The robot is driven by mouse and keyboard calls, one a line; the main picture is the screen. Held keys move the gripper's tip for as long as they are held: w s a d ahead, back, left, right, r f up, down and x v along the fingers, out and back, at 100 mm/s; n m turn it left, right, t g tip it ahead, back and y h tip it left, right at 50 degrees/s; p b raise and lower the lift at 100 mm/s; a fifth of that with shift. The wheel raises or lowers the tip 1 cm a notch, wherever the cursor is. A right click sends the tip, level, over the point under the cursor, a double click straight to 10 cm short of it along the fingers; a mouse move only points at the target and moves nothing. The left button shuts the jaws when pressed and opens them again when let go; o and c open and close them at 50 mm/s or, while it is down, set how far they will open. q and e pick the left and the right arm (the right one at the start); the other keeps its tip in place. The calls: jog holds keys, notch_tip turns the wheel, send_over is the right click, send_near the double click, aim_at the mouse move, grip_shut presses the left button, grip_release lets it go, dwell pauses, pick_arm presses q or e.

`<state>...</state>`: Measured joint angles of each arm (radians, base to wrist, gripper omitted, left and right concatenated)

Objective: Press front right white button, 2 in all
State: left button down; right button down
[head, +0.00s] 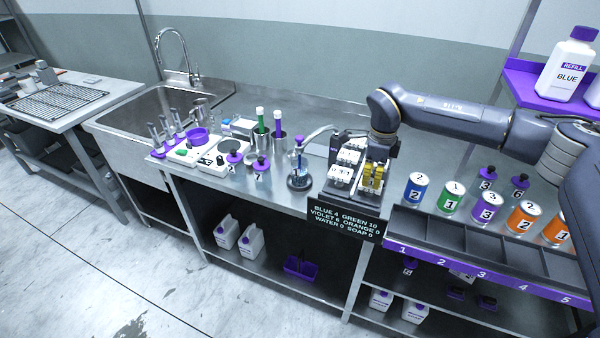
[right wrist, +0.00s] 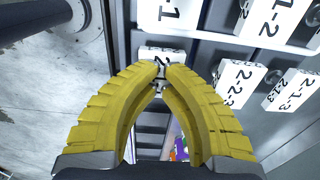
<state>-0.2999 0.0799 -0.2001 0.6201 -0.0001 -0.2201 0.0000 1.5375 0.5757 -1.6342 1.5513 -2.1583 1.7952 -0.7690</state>
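The dispenser machine (head: 340,139) stands on the steel bench with rows of white block buttons (head: 341,174) on it. In the right wrist view several white blocks with black numbers show; one marked 2 (right wrist: 148,54) is just beyond my fingertips and partly hidden by them. My right gripper (head: 373,180) has yellow fingers pointing down over the right side of the button rows, hiding the blocks there. In the right wrist view its fingertips (right wrist: 161,68) are nearly together with nothing between them. I cannot tell whether they touch the block. My left gripper is not in view.
A black display (head: 344,221) on the machine's front reads BLUE 4, GREEN 10, VIOLET 6, ORANGE 0, WATER 0, SOAP 0. Numbered cans (head: 449,200) stand to the right, behind a divided dark tray (head: 470,237).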

jog(key=shift+f, duration=0.2)
jog(key=shift+r, duration=2.45)
jog(key=shift+r, duration=3)
